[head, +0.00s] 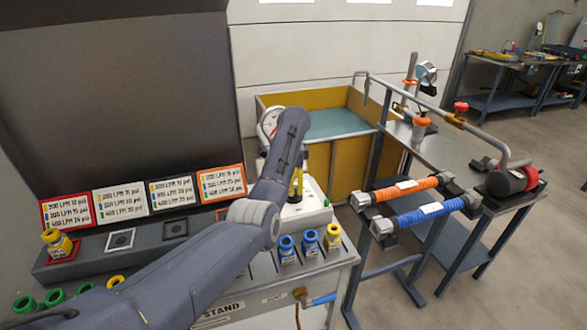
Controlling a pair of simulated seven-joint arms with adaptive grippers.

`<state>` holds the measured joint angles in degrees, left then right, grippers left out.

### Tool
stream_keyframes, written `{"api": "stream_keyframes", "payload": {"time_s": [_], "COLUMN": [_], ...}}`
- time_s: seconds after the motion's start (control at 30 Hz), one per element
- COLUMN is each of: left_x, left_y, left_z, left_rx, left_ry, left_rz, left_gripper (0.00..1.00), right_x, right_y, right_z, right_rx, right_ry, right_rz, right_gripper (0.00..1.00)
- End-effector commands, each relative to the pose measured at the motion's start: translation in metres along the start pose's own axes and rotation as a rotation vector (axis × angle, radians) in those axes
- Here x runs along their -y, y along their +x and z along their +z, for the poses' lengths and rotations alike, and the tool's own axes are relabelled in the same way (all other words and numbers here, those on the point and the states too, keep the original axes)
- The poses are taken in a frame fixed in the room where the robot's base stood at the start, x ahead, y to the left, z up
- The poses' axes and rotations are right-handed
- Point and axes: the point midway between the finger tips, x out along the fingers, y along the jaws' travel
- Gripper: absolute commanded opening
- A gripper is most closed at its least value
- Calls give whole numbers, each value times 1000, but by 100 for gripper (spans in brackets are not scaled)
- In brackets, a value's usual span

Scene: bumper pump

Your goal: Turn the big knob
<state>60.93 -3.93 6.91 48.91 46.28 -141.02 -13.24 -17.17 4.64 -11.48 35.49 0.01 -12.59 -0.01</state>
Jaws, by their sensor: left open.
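My left arm crosses the view from the lower left and bends up over the test stand. My left gripper (299,178) is at its end, open, mostly hidden behind my own forearm, over a white unit (316,208) on the stand. A yellow and dark part shows beside the gripper; I cannot tell whether they touch. I cannot make out for sure which part is the big knob; my arm covers much of the white unit. A red knob (461,107) sits on the pipe at the right, well away from the gripper. My right gripper is not in view.
A round gauge (268,121) stands behind my forearm, before a yellow-walled tank (343,170). Blue and yellow capped nozzles (310,243) line the stand's front. Label cards (172,194) stand at left. Orange and blue hoses (418,211) lie on the right rack.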

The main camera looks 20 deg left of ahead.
Motion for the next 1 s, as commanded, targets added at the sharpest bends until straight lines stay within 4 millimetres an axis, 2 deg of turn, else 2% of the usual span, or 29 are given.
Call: {"api": "stream_keyframes", "payload": {"time_s": [0.03,0.2,0.4,0.63,1.0], "left_x": [0,0,0,0,0], "left_y": [-11,-40,-66,-79,-81], "left_z": [-2,-2,-1,0,0], "left_rx": [-4,-4,-3,-1,0], "left_ry": [2,2,1,0,1], "left_rz": [-2,-2,-1,0,0], "left_gripper": [64,64,64,64,64], "right_x": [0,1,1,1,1], "right_y": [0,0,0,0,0], "right_z": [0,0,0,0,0], "right_rx": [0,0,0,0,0], "right_ry": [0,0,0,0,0], "right_rz": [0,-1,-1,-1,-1], "right_gripper": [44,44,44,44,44]}}
